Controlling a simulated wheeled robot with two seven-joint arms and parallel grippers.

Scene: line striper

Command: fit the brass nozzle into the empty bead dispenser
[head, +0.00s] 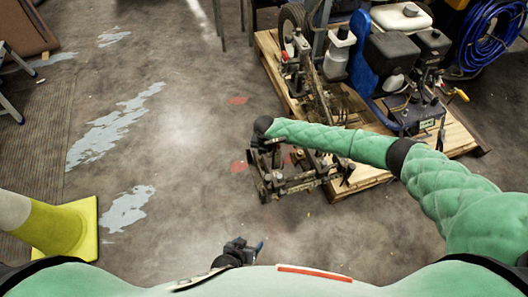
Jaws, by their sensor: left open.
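My left gripper (240,252) shows small and dark at the bottom centre, close to my body. It is open, and I make out nothing held between its jaws. My right arm reaches in from the right across the front of the line striper (404,60), and its black wrist end is over the striper's front metalwork (275,184). The right gripper's jaws do not show. I cannot make out the brass nozzle. I cannot tell which part is the empty bead dispenser; the right arm covers some of the front metalwork.
The striper stands on a wooden pallet (463,136) at the right. A white bottle (338,52) is on it, with a coiled blue hose (488,38) behind. A yellow-green cone (60,228) is at the lower left. The stained concrete floor at centre left is clear.

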